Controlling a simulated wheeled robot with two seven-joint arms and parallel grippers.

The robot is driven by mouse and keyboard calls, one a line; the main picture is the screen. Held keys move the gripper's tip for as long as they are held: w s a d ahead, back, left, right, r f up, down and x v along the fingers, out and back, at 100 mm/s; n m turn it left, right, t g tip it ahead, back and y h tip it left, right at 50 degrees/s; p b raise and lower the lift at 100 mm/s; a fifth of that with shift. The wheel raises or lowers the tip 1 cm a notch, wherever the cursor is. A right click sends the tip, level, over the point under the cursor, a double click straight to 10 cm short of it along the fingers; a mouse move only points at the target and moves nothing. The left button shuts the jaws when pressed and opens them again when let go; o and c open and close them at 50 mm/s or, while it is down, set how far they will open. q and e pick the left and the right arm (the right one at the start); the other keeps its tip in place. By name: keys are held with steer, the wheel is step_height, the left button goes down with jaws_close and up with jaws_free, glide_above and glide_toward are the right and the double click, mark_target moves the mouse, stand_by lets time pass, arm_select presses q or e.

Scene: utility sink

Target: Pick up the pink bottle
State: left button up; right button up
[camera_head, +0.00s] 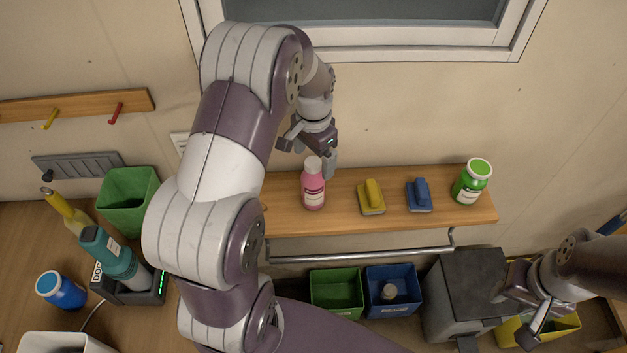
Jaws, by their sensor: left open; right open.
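The pink bottle (313,188) with a white cap stands upright on the wooden wall shelf (455,216), near the shelf's left part. My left gripper (307,162) is just above and behind the bottle, pointing down, with its fingers open around the level of the cap. I cannot tell whether a finger touches the bottle. My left arm hides the shelf's left end. My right gripper (512,318) is at the lower right, open and empty, far from the bottle, in front of a grey bin and a yellow container.
On the shelf, right of the bottle, are a yellow brush (371,197), a blue brush (419,196) and a green bottle (472,182). A metal rail (360,256) runs below. Green (336,290) and blue (392,288) bins sit beneath. A window frame (440,50) is above.

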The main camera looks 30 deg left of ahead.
mark_target(312, 161)
arm_select(q)
steer(key=f+p, duration=0.2)
steer(key=f, duration=0.1)
steer(key=shift+w+a, duration=0.2)
steer(key=shift+a, duration=0.15)
step_height(312, 161, down, 3)
steer(key=shift+r+p, duration=0.1)
steer(key=shift+p, duration=0.25)
steer(key=shift+s+d, duration=0.15)
steer(key=shift+s, duration=0.1)
steer(key=shift+c, duration=0.5)
steer(key=shift+w, duration=0.15)
steer(key=c, duration=1.3)
arm_select(e)
steer(key=r, duration=0.2)
steer(key=shift+w+a+r, duration=0.25)
steer(key=shift+w+r, duration=0.1)
steer(key=shift+w, duration=0.05)
